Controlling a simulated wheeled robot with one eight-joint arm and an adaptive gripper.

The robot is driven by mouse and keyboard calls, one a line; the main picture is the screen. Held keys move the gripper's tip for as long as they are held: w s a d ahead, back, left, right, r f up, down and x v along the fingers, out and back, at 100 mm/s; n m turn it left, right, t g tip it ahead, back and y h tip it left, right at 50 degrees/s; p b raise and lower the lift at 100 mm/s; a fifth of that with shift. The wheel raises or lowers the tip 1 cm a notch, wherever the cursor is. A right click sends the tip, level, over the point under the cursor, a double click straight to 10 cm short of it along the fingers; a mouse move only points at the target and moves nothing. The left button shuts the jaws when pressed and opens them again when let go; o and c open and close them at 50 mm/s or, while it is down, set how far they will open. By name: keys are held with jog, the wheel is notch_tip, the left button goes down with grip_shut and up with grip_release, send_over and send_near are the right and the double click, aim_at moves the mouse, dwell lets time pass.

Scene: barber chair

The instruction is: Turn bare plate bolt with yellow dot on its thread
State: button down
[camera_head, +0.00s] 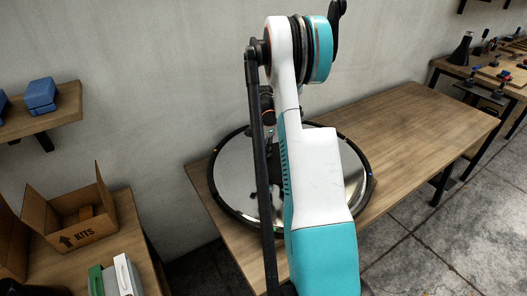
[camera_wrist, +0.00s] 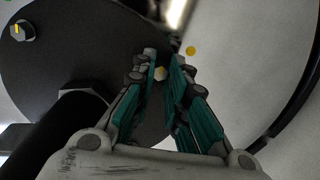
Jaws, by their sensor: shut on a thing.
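In the wrist view a dark round plate (camera_wrist: 60,62) carries several bolts. My gripper (camera_wrist: 162,70) has its two teal-padded fingers closed on a small bolt (camera_wrist: 161,73) near the plate's right edge. This bolt shows a yellowish spot, but the fingers hide most of it and its thread. Another bolt (camera_wrist: 22,30) at the upper left bears a yellow mark on its head. A yellow dot (camera_wrist: 191,50) lies just beyond the fingertips. In the head view my arm hides the gripper and plate.
The shiny round chair base (camera_head: 235,178) with a black rim lies on a wooden table (camera_head: 410,115) against the wall. The table's right part is clear. An open KITS box (camera_head: 88,232) stands at the left, below a shelf (camera_head: 52,112) with blue blocks.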

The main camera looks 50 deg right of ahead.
jog(key=shift+m, duration=0.7)
jog(key=c, duration=1.5)
grip_release()
jog(key=shift+c, duration=0.2)
jog(key=shift+r, duration=0.1)
notch_tip(320, 180, up, 12)
